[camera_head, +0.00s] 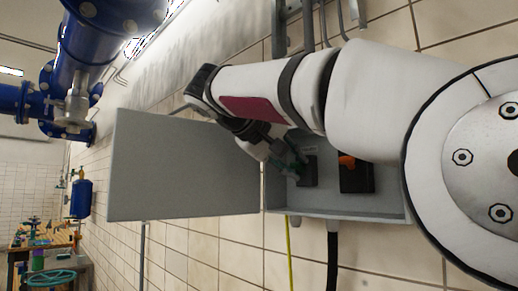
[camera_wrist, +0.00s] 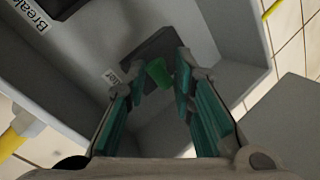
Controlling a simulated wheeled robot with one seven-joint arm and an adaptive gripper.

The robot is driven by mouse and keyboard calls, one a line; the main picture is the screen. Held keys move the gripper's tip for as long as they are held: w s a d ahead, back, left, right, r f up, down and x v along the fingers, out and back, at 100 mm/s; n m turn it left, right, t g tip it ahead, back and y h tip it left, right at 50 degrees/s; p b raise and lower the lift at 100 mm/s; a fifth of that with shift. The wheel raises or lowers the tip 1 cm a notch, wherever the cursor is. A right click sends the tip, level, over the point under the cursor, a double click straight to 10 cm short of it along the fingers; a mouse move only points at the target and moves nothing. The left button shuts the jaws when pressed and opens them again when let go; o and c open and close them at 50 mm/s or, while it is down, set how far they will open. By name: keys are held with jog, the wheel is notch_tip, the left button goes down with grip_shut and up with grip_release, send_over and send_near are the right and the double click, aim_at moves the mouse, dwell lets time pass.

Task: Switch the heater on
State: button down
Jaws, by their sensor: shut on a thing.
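A grey wall box (camera_head: 340,208) stands open in the head view. Inside it, a small dark switch block (camera_head: 309,172) sits on the left, and my gripper (camera_head: 297,165) is at it. In the wrist view the dark block (camera_wrist: 150,52) carries a green handle (camera_wrist: 158,73) and has a small, partly hidden label (camera_wrist: 112,76) beside it. My gripper (camera_wrist: 161,75) has a finger on each side of the green handle and is shut on it. The head view does not show the handle clearly because my gripper covers it.
A larger black switch with an orange handle (camera_head: 347,160) sits to the right in the box. A label reading "Break" (camera_wrist: 30,14) shows in the wrist view. The open box door (camera_head: 183,167) extends left. Blue pipes (camera_head: 90,50) and a workbench (camera_head: 40,250) are farther left.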

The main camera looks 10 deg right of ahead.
jog(key=shift+s+r+p, duration=0.1)
jog(key=shift+r+p, duration=0.15)
jog(key=shift+p, duration=0.35)
jog(key=shift+f+g+y, duration=0.1)
jog(key=shift+g+y, duration=0.2)
jog(key=c, duration=1.6)
grip_release()
jog(key=shift+f, duration=0.1)
